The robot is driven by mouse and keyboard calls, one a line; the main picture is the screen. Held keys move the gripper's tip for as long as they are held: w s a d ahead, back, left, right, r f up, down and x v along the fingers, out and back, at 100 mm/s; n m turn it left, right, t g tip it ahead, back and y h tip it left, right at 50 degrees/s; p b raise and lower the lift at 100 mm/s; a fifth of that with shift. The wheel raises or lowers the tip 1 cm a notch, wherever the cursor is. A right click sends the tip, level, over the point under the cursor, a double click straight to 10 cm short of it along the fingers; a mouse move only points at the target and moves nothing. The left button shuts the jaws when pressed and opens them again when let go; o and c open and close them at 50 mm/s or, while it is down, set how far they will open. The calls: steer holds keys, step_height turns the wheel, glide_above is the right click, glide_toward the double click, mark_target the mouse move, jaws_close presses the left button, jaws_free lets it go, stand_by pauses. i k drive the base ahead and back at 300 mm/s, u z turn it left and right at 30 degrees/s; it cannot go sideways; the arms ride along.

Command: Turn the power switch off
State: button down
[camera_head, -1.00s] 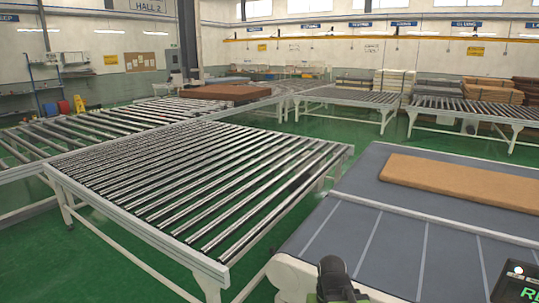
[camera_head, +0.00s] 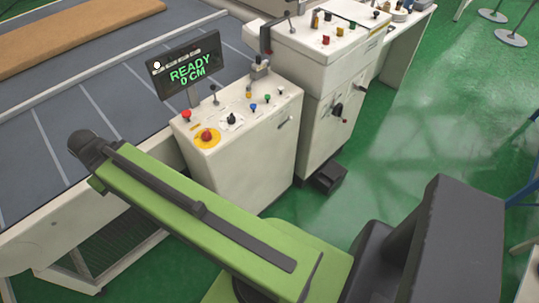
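A white control box (camera_head: 240,150) stands beside the conveyor, with a black rotary knob (camera_head: 231,119), a red button on a yellow plate (camera_head: 207,137), and several small coloured buttons on its top. A taller white cabinet (camera_head: 325,75) stands behind it, with a dark rotary handle (camera_head: 337,110) on its side. I cannot tell which control is the power switch. A display (camera_head: 185,70) above the box reads "READY 0 CM" in green. My green arm crosses the lower part of the view in front of the box. My gripper is not visible.
A brown mattress (camera_head: 75,38) lies on the grey conveyor (camera_head: 60,125) at left. A black foot pedal (camera_head: 328,178) sits on the floor by the cabinet. Green floor (camera_head: 410,140) is open to the right. Metal post bases (camera_head: 510,38) stand at the upper right.

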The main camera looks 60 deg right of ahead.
mark_target(207, 136)
steer(key=z, duration=4.8)
steer(key=i, duration=0.1)
steer(key=u, duration=3.05)
steer(key=k, duration=0.7)
steer(key=u, duration=0.25)
steer(key=i, duration=0.7)
steer(key=z, duration=0.1)
